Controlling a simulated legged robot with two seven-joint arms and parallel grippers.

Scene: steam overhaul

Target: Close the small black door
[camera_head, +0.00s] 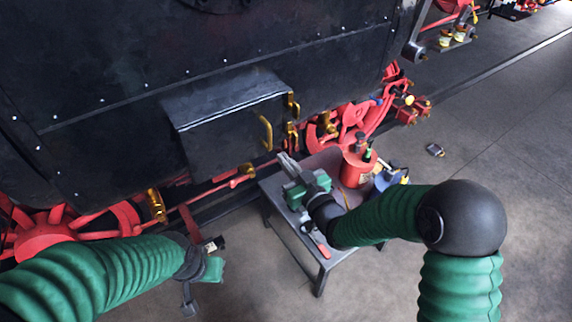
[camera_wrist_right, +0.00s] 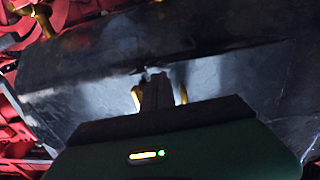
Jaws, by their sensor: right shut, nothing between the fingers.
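The small black door (camera_head: 225,140) is on the front of a black box that juts from the engine's side. A curved brass handle (camera_head: 265,132) is near its right edge, and brass fittings (camera_head: 292,105) are just right of it. Whether the door is fully shut is unclear. My right gripper (camera_head: 284,159) is shut and empty, below and right of the handle. In the right wrist view its fingertips (camera_wrist_right: 157,82) point at a dark panel (camera_wrist_right: 215,70), with brass parts on either side; contact is unclear. My left gripper (camera_head: 205,275) hangs low at the left, its fingers hard to make out.
A grey metal table (camera_head: 318,262) stands below my right arm, with a red can (camera_head: 356,166) and small tools. Red wheels (camera_head: 60,235) and rods run beneath the engine. Open floor (camera_head: 480,120) lies to the right.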

